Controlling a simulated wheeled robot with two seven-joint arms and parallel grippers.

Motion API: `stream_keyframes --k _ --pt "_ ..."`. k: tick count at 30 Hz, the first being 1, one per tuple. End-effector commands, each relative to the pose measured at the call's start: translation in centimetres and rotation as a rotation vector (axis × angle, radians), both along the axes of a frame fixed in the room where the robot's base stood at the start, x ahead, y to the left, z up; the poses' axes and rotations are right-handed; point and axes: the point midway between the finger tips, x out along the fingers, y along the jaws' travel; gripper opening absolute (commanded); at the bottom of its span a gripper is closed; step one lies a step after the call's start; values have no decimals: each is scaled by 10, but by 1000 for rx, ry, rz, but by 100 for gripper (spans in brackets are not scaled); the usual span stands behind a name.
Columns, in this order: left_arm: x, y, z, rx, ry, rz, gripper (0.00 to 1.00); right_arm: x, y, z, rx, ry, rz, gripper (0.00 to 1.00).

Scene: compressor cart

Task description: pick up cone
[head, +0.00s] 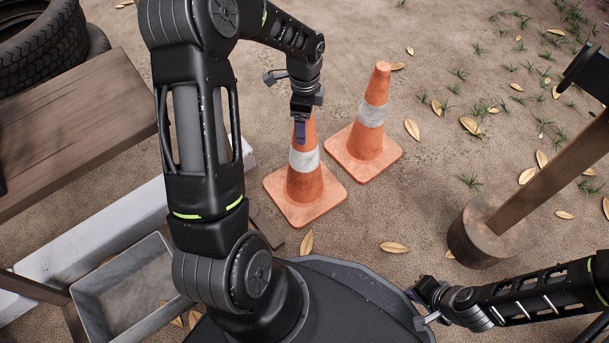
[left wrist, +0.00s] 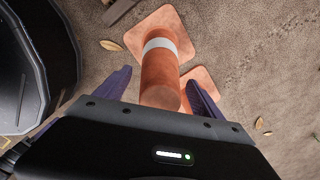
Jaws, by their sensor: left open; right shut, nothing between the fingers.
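Two orange cones with white bands stand upright on the sandy ground. The near cone (head: 305,184) is below my left gripper (head: 303,132), which reaches down over its top. In the left wrist view the near cone (left wrist: 160,72) points up between the two purple fingers of my left gripper (left wrist: 157,95), which are open on either side of its tip. I cannot tell whether they touch it. The far cone (head: 369,125) stands just behind and to the right; part of it (left wrist: 199,85) shows in the left wrist view. My right gripper (head: 420,305) is shut and empty at the lower right.
A wooden post on a round stump (head: 487,232) stands at the right. A grey metal tray (head: 125,290), a white beam (head: 100,230), a brown wooden plank (head: 75,130) and a tyre (head: 45,50) lie at the left. Leaves and grass tufts dot the open ground behind.

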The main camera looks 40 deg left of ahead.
Motion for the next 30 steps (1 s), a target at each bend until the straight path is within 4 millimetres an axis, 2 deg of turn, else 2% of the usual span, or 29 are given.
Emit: stream_keyframes --k 16,30 --pt "0 0 1 0 0 0 78 0 0 1 0 0 0 0" --pt "0 0 1 0 0 0 40 0 0 1 0 0 0 0"
